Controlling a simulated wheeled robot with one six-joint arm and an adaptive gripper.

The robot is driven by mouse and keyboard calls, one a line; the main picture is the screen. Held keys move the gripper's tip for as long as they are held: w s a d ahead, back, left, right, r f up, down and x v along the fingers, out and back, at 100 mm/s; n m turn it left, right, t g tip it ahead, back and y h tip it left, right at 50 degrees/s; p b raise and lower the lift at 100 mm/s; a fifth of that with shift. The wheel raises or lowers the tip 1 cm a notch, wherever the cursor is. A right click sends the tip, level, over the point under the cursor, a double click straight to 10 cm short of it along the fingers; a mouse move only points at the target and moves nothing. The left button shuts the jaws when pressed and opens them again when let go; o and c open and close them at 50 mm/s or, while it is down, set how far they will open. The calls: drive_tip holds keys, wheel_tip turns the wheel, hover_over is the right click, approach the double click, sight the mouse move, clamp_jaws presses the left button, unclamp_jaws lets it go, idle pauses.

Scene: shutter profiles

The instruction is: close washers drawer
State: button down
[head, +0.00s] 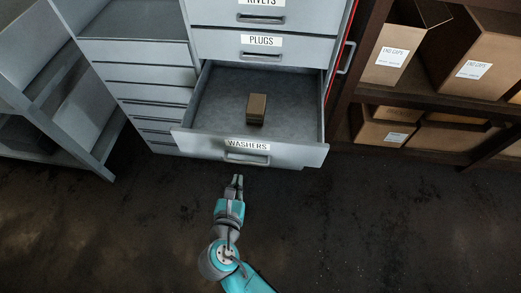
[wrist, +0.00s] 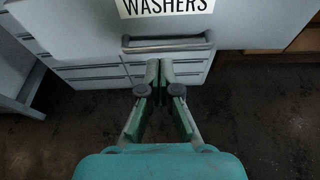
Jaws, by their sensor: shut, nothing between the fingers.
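The washers drawer (head: 190,141) is pulled open from the grey cabinet and carries a white WASHERS label. A small brown box (head: 256,108) stands inside it. The drawer's bar handle (head: 247,158) is on its front below the label; the handle (wrist: 168,43) also shows in the wrist view. My gripper (head: 238,178) is shut and empty, in front of the drawer and just below the handle in the picture. In the wrist view my gripper (wrist: 159,64) has its fingertips together close beneath the handle. I cannot tell whether they touch the drawer front.
The plugs drawer (head: 285,49) above is shut. Grey shelving (head: 50,90) stands at the left. A dark shelf rack (head: 440,98) with cardboard boxes (head: 470,55) stands at the right. The dark floor (head: 400,220) in front is clear.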

sight(245, 151)
drive_tip(key=x, duration=1)
drive_tip(key=shift+w+r, duration=0.2)
drive_tip(key=shift+r, duration=0.05)
drive_tip(key=shift+a, duration=0.1)
